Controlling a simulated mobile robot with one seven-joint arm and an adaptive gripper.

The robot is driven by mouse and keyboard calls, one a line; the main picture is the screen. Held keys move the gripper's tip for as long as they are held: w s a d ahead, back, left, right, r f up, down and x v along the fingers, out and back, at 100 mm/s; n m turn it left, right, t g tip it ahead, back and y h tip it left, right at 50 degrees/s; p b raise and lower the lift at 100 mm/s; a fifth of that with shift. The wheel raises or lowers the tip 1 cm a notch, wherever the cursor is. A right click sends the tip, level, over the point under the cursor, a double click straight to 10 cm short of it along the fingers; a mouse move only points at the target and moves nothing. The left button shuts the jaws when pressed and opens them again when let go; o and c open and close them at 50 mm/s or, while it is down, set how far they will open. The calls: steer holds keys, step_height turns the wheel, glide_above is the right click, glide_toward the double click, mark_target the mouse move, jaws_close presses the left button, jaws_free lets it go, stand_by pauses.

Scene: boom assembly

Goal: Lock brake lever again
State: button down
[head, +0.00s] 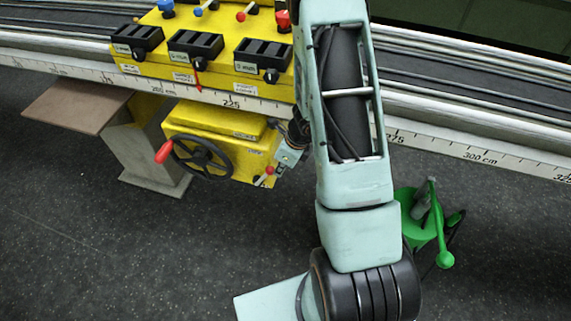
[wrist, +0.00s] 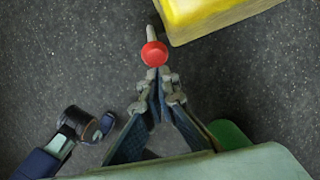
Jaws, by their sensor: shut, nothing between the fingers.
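A short lever with a red knob (head: 268,171), which fits the brake lever, sticks out at the lower right of the yellow handwheel box (head: 210,142). In the wrist view its red knob (wrist: 154,53) is just beyond my fingertips, with the pale shaft (wrist: 152,33) running up beside the yellow box (wrist: 205,14). My gripper (wrist: 158,73) is shut, its tips together at the near side of the knob. I cannot tell whether they touch it. In the head view my arm hides part of the area right of the box.
A black handwheel (head: 202,157) with a red handle (head: 164,151) is on the box front. The dark floor (head: 90,250) is clear at the left.

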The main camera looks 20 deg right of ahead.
mark_target(267, 169)
steer(key=w+a+r+p, duration=0.1)
steer(key=p, duration=0.2)
steer(key=shift+a+r+g+h, duration=0.25)
steer(key=shift+g+h, duration=0.05)
steer(key=shift+h, duration=0.1)
steer(key=shift+w+a+r+p, duration=0.35)
steer(key=shift+w+a+p, duration=0.25)
steer(key=shift+p, duration=0.6)
steer(key=shift+w+a+r+p, duration=0.15)
steer(key=shift+w+a+p, duration=0.15)
steer(key=shift+a+p, duration=0.25)
steer(key=shift+w+a+r+p, duration=0.1)
steer(key=shift+w+a+p, duration=0.2)
steer(key=shift+a+p, duration=0.25)
steer(key=shift+w+a+p, duration=0.45)
steer(key=shift+a, duration=0.1)
